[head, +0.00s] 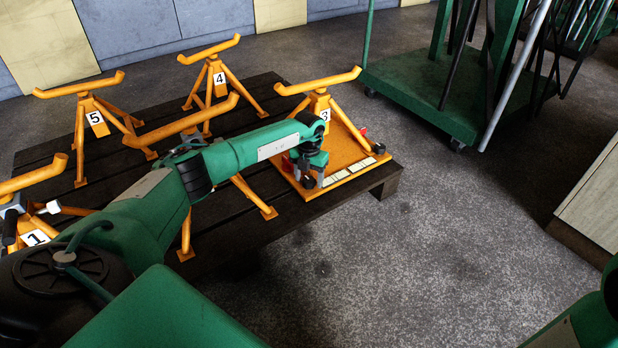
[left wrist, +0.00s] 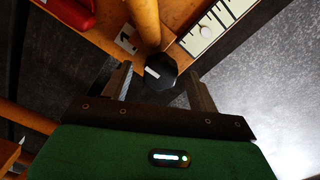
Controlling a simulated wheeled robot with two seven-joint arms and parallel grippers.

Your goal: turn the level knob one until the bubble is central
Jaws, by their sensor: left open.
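A black faceted knob (left wrist: 160,72) with a white mark on top shows in the left wrist view, beside a label reading 1 (left wrist: 126,40). My left gripper (left wrist: 161,84) is open, with one finger on each side of the knob; I cannot tell whether they touch it. In the head view, my left gripper (head: 309,174) points down at the near corner of the orange board (head: 344,148). A pale level strip (left wrist: 212,27) with dark marks lies beside the knob. A round greenish spot on it may be the bubble, but its centring is unclear. My right gripper is out of view.
Orange numbered stands, such as stand 5 (head: 95,115) and stand 4 (head: 217,78), stand on the dark slatted pallet (head: 255,225). A red part (left wrist: 72,12) is near the knob. A green trolley (head: 425,95) stands behind.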

